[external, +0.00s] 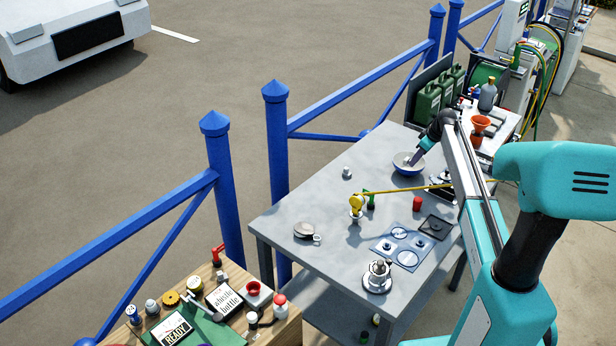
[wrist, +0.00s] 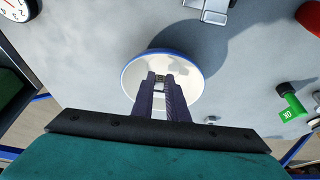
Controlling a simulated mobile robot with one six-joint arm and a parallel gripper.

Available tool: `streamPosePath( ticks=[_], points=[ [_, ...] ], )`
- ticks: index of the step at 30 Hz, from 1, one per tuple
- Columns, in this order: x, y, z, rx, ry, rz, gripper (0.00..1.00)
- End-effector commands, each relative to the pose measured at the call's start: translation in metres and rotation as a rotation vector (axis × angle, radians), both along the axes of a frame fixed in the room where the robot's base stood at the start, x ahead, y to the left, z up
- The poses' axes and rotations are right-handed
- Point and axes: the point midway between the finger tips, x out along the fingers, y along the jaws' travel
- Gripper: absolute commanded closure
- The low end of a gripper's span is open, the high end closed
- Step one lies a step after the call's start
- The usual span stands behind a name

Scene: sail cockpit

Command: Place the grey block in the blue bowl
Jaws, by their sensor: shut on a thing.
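The blue bowl (external: 409,171), blue outside with a pale inside, stands at the far part of the grey table in the external view. It also shows in the wrist view (wrist: 192,73), below the fingertips. My gripper (external: 416,158) points down at the bowl, its fingertips over or inside it; the exact height is hard to tell. In the wrist view my gripper (wrist: 161,80) is shut on the small grey block (wrist: 160,78), which is mostly hidden between the dark fingers. The block lies within the outline of the bowl.
The grey table (external: 320,190) holds a red cup-like item (external: 417,203), a yellow-topped item (external: 356,203), a blue-grey plate with round discs (external: 402,246) and a metal pot-like item (external: 378,275). A green item (wrist: 292,104) lies right of the bowl. Blue railing posts (external: 276,150) stand behind the table.

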Motion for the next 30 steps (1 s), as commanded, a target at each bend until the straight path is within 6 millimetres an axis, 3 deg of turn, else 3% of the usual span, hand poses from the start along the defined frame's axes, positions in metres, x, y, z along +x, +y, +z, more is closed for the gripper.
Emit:
streamPosePath(
  ticks=[9,10,14,30],
  points=[
    [0.0,0.0001,-0.0012,0.0,0.0,0.0,1.0],
    [-0.0001,0.0,-0.0012,0.0,0.0,0.0,0.85],
    [-0.0001,0.0,-0.0012,0.0,0.0,0.0,0.65],
    [-0.0001,0.0,-0.0011,0.0,0.0,0.0,0.65]
  ],
)
